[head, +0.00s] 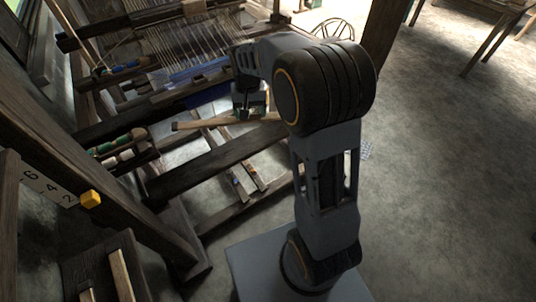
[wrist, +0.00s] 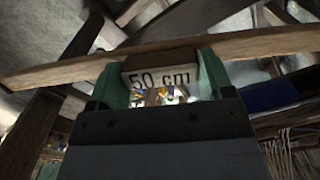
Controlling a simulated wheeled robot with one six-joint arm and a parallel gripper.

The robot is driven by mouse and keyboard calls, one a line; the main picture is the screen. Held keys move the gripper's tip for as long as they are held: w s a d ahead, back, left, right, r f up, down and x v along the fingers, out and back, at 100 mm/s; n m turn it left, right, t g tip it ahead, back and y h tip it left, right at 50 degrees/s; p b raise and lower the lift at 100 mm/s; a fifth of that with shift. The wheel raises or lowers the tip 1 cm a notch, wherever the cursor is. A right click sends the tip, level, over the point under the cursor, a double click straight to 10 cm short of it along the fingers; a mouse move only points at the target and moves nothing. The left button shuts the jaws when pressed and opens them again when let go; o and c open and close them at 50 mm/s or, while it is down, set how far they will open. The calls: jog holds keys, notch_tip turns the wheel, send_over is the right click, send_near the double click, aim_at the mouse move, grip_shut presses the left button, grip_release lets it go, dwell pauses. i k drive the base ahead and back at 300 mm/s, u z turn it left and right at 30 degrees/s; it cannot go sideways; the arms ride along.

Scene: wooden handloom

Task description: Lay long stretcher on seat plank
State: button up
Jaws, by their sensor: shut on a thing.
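My gripper (head: 250,110) is shut on a long light-brown wooden bar, the long stretcher (head: 198,124), and holds it crosswise. In the wrist view the stretcher (wrist: 50,73) runs across the whole picture, just beyond the green fingers (wrist: 162,80). A brown block marked "50 cm" (wrist: 160,68) sits between the fingers, against the stretcher. A wide dark plank (head: 215,166), which looks like the seat plank, slopes up to the right below the stretcher in the head view. The stretcher looks apart from it. My arm hides the plank's right end.
The wooden loom with stretched threads (head: 205,45) stands behind the gripper. A blue cloth roll (head: 200,70) lies across it.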

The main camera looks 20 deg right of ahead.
aim_at(259, 137)
jog(key=k, duration=0.1)
jog(key=z, duration=1.35)
jog(key=i, duration=0.2)
jog(key=u, duration=1.55)
jog(key=i, duration=0.5)
jog(key=z, duration=0.05)
